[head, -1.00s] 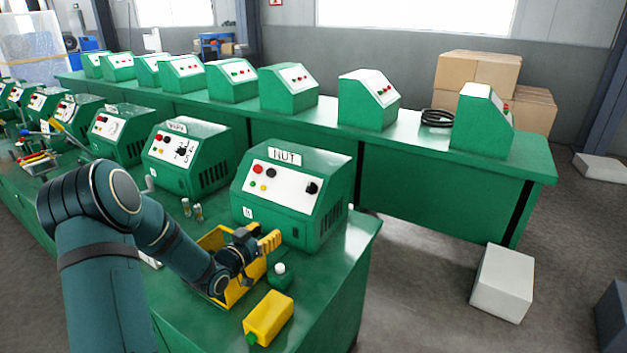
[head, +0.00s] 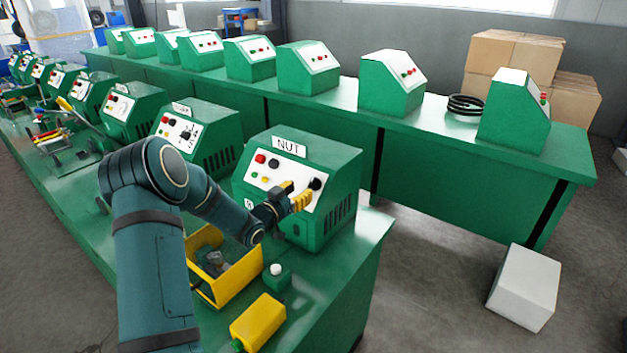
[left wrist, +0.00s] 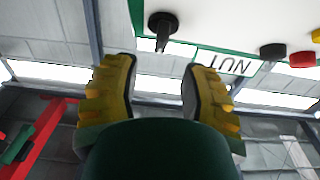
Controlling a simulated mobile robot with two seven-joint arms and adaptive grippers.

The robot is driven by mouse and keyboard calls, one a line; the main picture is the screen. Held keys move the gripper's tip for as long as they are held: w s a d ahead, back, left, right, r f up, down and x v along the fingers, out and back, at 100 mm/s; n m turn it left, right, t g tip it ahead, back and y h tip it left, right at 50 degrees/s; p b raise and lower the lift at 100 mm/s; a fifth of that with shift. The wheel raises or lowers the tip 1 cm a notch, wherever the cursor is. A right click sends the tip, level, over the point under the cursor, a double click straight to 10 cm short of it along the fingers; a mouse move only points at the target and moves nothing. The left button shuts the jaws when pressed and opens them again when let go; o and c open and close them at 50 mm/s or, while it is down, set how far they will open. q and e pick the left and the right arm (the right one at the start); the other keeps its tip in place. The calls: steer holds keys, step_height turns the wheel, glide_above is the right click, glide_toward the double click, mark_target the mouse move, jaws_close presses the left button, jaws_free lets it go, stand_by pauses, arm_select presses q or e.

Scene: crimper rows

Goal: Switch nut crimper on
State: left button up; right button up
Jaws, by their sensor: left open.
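The nut crimper (head: 330,215) is a green box labelled NUT on the near bench. Its white sloped panel has a red button (head: 260,158), a black button (head: 273,163), small yellow and green buttons, and a black rotary knob (head: 315,184) at the right. My left gripper (head: 298,198) has yellow fingers and is in front of the panel, just below and left of the knob. In the left wrist view the open fingers (left wrist: 160,92) are empty, and the black knob (left wrist: 162,25) shows beyond them, between the tips. My right gripper is not in view.
Other green crimpers (head: 200,135) line the bench to the left. A rear bench (head: 470,180) holds more machines.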

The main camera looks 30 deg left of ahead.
mark_target(312, 180)
arm_select(q)
steer(key=w, duration=0.7)
steer(key=shift+w+d, duration=0.1)
steer(key=shift+d, duration=0.15)
steer(key=shift+o, duration=0.2)
jaws_close()
